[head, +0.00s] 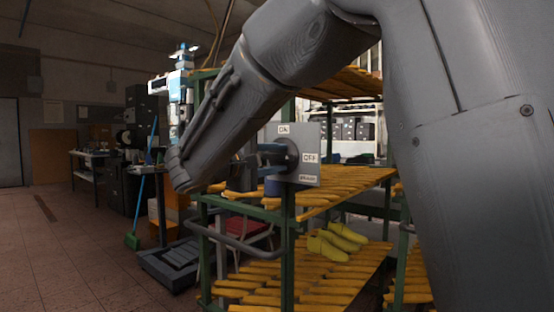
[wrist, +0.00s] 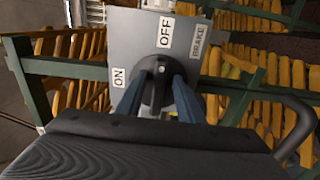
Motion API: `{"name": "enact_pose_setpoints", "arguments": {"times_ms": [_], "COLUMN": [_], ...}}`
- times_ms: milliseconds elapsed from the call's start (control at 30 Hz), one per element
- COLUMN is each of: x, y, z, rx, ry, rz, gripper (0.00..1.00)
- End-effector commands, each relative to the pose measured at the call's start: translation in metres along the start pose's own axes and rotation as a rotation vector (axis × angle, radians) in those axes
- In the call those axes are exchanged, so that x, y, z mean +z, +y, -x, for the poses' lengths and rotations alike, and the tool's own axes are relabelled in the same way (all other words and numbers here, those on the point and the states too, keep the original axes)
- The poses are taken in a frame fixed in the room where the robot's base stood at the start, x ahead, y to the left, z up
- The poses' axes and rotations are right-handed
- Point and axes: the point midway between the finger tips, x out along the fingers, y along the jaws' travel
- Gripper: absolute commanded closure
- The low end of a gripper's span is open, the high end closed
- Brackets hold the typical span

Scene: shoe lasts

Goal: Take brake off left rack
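The brake plate (head: 309,170) is a grey panel on the near post of the left rack, with ON, OFF and BRAKE labels. It also shows in the wrist view (wrist: 195,68). Its dark round knob (wrist: 158,82) has a small light mark on the side facing the OFF label. My gripper (head: 270,167) has its blue fingers apart, one on each side of the knob, seen also in the wrist view (wrist: 160,97). I cannot tell whether the fingers touch the knob. My forearm hides part of the rack in the head view.
The green-framed rack has yellow slatted shelves (head: 345,190), with yellow-green shoe lasts (head: 335,242) on a lower one. A grey bar handle (head: 235,242) juts from its near side.

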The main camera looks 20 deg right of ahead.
Motion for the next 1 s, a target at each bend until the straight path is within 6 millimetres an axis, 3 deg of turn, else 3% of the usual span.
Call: {"name": "enact_pose_setpoints", "arguments": {"times_ms": [233,700,1000], "x": [-0.001,-0.001,0.000], "y": [0.000,0.000,0.000], "z": [0.008,0.074,0.078], "rx": [0.000,0.001,0.000], "ry": [0.002,0.002,0.000], "rz": [0.000,0.000,0.000], "gripper": [0.66,0.66,0.66]}}
